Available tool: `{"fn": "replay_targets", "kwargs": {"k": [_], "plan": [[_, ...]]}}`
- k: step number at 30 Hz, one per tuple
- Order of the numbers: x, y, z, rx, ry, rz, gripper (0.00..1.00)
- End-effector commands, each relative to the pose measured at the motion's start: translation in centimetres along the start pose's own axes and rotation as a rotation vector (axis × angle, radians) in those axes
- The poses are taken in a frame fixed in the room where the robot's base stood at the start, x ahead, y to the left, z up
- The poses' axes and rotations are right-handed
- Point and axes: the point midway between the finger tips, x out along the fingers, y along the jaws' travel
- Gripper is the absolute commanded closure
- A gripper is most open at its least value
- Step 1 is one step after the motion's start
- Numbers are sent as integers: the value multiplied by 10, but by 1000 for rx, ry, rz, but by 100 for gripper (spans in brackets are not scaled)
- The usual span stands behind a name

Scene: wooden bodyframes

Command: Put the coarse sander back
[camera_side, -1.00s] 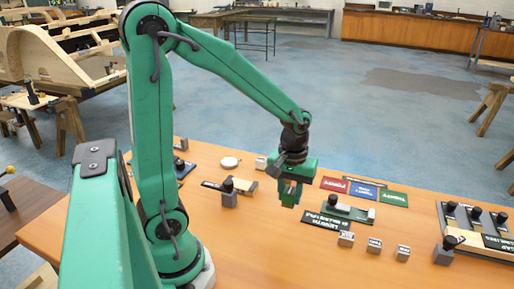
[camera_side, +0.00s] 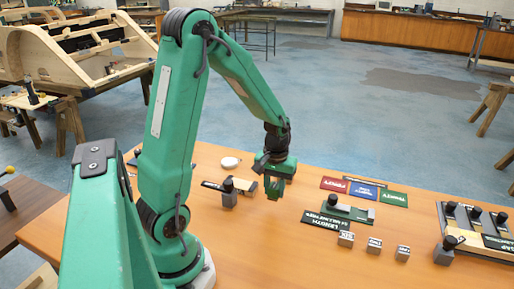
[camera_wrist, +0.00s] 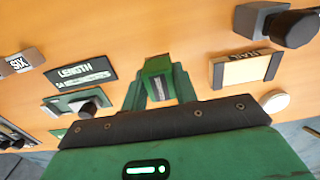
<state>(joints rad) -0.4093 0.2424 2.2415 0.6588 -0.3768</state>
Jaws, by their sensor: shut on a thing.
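My gripper (camera_side: 276,188) hangs above the table in the middle of the side view, fingers pointing down. In the wrist view, my gripper (camera_wrist: 159,88) is shut on a small green block (camera_wrist: 157,68) with a grey striped patch on its face. No readable label shows whether this block is the coarse sander. A grey block with a black knob (camera_side: 229,198) stands left of my gripper, and it also shows in the wrist view (camera_wrist: 264,19). Another black-knobbed block (camera_side: 335,204) sits on a grey-green base to the right.
A dark "LENGTH" plate (camera_side: 323,224) and several small labelled cubes (camera_side: 374,245) lie right of my gripper. Red (camera_side: 335,184), blue (camera_side: 364,191) and green (camera_side: 393,200) cards lie behind them. A rack (camera_side: 470,222) with black-knobbed pieces stands far right. The front of the table is clear.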

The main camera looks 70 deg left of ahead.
Motion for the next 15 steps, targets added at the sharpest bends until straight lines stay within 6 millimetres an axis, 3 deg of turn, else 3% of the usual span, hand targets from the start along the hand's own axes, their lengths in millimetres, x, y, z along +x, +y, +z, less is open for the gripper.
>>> {"fn": "replay_targets", "kwargs": {"k": [5, 15], "plan": [[9, -9, -11, 0, -1, 0, 93], [15, -10, -12, 1, 0, 0, 93]]}}
